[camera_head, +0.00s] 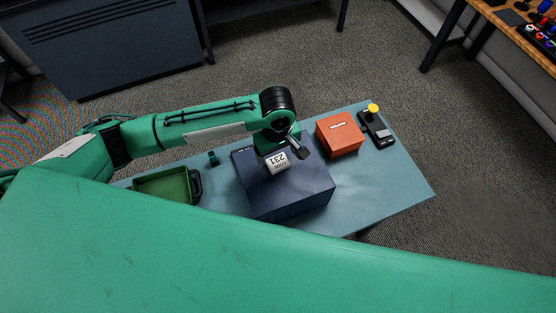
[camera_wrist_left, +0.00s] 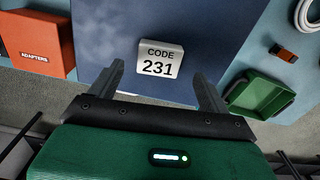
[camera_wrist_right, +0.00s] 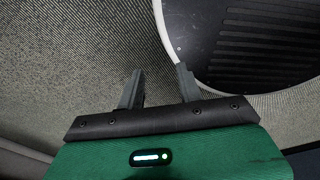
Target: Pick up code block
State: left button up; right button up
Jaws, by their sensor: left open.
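The code block (camera_head: 277,162) is a small white block marked "CODE 231". It sits on top of a dark blue box (camera_head: 290,202). In the left wrist view the block (camera_wrist_left: 160,58) lies ahead of my left gripper (camera_wrist_left: 160,85), roughly centred between its fingers but beyond the tips. My left gripper is open and empty. In the head view it is above the blue box, and its arm partly hides the box's far edge. My right gripper (camera_wrist_right: 158,80) is open and empty, with the floor behind it; it does not show in the head view.
An orange box (camera_head: 340,136), labelled "ADAPTERS" in the left wrist view, stands right of the blue box. A black device with a yellow knob (camera_head: 373,108) is beyond it. A green tray (camera_head: 150,185) is at the left. The teal table (camera_head: 400,180) is clear at the right.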

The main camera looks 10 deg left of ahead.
aim_at(278, 161)
pick_arm(q)
jog(key=shift+f+p, duration=0.3)
jog(key=shift+f, duration=1.4)
jog(key=shift+d, duration=0.1)
jog(key=c, duration=1.1)
jog(key=shift+r, duration=0.15)
